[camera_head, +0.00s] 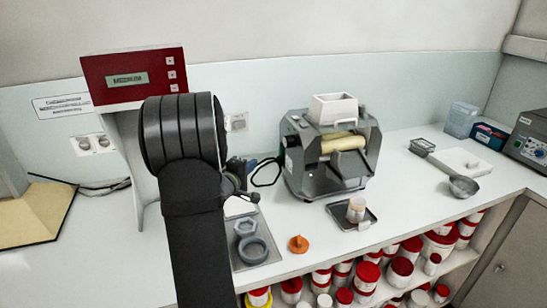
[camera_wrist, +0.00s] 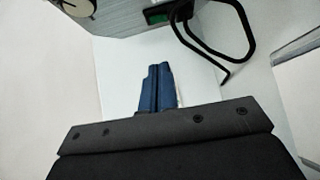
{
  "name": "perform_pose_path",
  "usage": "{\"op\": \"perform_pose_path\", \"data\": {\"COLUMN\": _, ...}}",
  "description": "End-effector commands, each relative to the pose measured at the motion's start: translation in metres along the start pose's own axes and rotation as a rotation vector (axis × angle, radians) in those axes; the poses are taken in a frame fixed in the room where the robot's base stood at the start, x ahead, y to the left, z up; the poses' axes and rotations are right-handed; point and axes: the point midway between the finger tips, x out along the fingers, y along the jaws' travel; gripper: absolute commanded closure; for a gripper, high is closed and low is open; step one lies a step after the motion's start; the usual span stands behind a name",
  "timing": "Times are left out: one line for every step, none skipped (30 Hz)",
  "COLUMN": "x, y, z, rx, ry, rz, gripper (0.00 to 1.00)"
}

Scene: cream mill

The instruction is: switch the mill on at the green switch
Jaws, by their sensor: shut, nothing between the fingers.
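The mill (camera_head: 300,172) is a grey machine with a white hopper (camera_head: 333,108) on top and cream rollers (camera_head: 345,143), standing on the counter in the head view. In the wrist view a dark switch housing with a green face (camera_wrist: 157,16) shows at the top edge, partly cut off; this is the green switch. My gripper (camera_wrist: 161,68) has its blue fingers shut together with nothing between them. The fingertips point toward the switch and appear apart from it. In the head view my arm hides part of the gripper (camera_head: 240,168), which is left of the mill.
A black cable loop (camera_wrist: 251,42) hangs beside the switch in the wrist view. In front of the mill are a dark tray (camera_head: 345,221) with a small jar (camera_head: 356,209) and an orange cap (camera_head: 298,244). A red-headed device (camera_head: 135,78) stands behind my arm.

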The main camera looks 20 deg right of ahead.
Motion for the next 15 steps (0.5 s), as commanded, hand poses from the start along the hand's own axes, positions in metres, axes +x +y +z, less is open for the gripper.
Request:
{"op": "perform_pose_path", "data": {"x": -0.0037, "y": -0.0033, "z": -0.0012, "rx": 0.024, "ry": 0.016, "rz": -0.009, "gripper": 1.0}}
{"op": "perform_pose_path", "data": {"x": -0.0052, "y": -0.0049, "z": -0.0022, "rx": 0.037, "ry": 0.025, "rz": -0.014, "gripper": 1.0}}
{"op": "perform_pose_path", "data": {"x": -0.0068, "y": -0.0065, "z": -0.003, "rx": 0.052, "ry": 0.033, "rz": -0.019, "gripper": 1.0}}
{"op": "perform_pose_path", "data": {"x": -0.0077, "y": -0.0075, "z": -0.0035, "rx": 0.062, "ry": 0.037, "rz": -0.022, "gripper": 1.0}}
{"op": "perform_pose_path", "data": {"x": -0.0085, "y": -0.0083, "z": -0.0038, "rx": 0.068, "ry": 0.041, "rz": -0.025, "gripper": 1.0}}
{"op": "perform_pose_path", "data": {"x": -0.0093, "y": -0.0092, "z": -0.0041, "rx": 0.075, "ry": 0.045, "rz": -0.027, "gripper": 1.0}}
{"op": "perform_pose_path", "data": {"x": -0.0097, "y": -0.0096, "z": -0.0042, "rx": 0.079, "ry": 0.046, "rz": -0.028, "gripper": 1.0}}
{"op": "perform_pose_path", "data": {"x": -0.0099, "y": -0.0098, "z": -0.0043, "rx": 0.081, "ry": 0.048, "rz": -0.029, "gripper": 1.0}}
{"op": "perform_pose_path", "data": {"x": -0.01, "y": -0.01, "z": -0.0044, "rx": 0.082, "ry": 0.048, "rz": -0.03, "gripper": 1.0}}
{"op": "perform_pose_path", "data": {"x": -0.01, "y": -0.01, "z": -0.0044, "rx": 0.082, "ry": 0.048, "rz": -0.03, "gripper": 1.0}}
{"op": "perform_pose_path", "data": {"x": -0.0099, "y": -0.01, "z": -0.0044, "rx": 0.082, "ry": 0.048, "rz": -0.03, "gripper": 1.0}}
{"op": "perform_pose_path", "data": {"x": -0.0099, "y": -0.0099, "z": -0.0044, "rx": 0.082, "ry": 0.048, "rz": -0.029, "gripper": 1.0}}
{"op": "perform_pose_path", "data": {"x": -0.0098, "y": -0.0099, "z": -0.0043, "rx": 0.082, "ry": 0.048, "rz": -0.029, "gripper": 1.0}}
{"op": "perform_pose_path", "data": {"x": -0.0098, "y": -0.0099, "z": -0.0043, "rx": 0.082, "ry": 0.048, "rz": -0.029, "gripper": 1.0}}
{"op": "perform_pose_path", "data": {"x": -0.0097, "y": -0.0099, "z": -0.0043, "rx": 0.082, "ry": 0.047, "rz": -0.029, "gripper": 1.0}}
